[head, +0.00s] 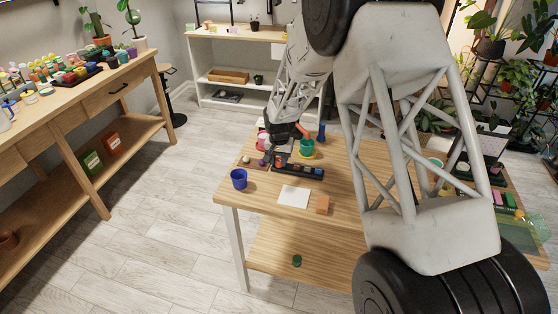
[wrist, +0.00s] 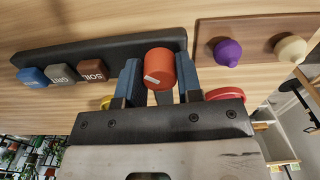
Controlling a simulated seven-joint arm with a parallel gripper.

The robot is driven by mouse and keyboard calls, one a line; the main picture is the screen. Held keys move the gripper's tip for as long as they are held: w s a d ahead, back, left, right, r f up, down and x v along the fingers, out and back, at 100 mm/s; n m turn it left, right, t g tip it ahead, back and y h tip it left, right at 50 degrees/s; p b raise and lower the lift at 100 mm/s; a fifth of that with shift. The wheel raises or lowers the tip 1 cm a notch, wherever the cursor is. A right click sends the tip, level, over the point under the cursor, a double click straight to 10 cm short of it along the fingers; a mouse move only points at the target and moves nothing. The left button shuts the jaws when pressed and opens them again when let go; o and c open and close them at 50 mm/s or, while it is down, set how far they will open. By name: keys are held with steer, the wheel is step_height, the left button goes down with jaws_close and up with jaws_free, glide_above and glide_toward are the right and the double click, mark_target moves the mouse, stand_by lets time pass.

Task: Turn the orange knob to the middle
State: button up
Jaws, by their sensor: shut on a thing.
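The orange knob (wrist: 161,66) shows in the wrist view at one end of a long dark panel (wrist: 110,48). It is a short cylinder with a white mark on its lower left side as pictured. My gripper (wrist: 160,76) has its two blue fingers on either side of the knob and is shut on it. In the head view my gripper (head: 271,156) is over the left end of the dark panel (head: 305,171) on the table. The knob cannot be made out clearly there.
Blue, GRIT and SOIL (wrist: 93,69) buttons sit along the panel. A wooden board (wrist: 263,32) beside it bears purple and cream knobs.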

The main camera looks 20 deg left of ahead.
mark_target(279, 159)
steer(key=shift+m, duration=0.4)
steer(key=m, duration=0.4)
steer(key=shift+m, duration=2.4)
steer(key=o, duration=0.9)
steer(key=shift+o, duration=0.2)
steer(key=shift+r, duration=0.2)
steer(key=shift+r, duration=3.75)
